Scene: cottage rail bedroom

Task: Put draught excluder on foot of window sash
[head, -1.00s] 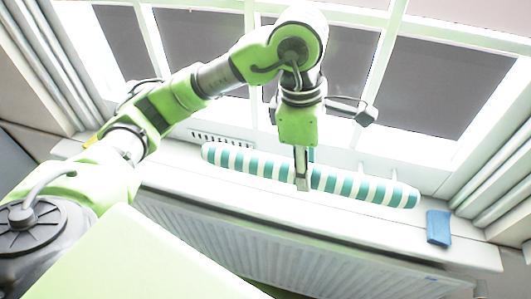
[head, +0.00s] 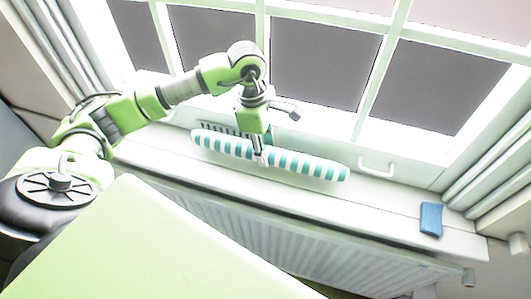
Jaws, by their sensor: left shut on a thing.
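The draught excluder (head: 306,165) is a long roll with teal and white stripes. It lies lengthwise along the foot of the white window sash (head: 335,143), over the sill. My left gripper (head: 261,159) comes down from above and is shut on the excluder near its middle. The fingers hide a small part of it. Whether the excluder touches the sash or the sill, I cannot tell. My right gripper is not in view.
The white sill (head: 385,210) is mostly bare. A blue block-like item (head: 431,219) lies on it at the right. A white handle (head: 377,167) and a slotted vent (head: 222,129) are by the sash foot. A radiator (head: 270,235) is below; curtains (head: 497,178) hang at the side.

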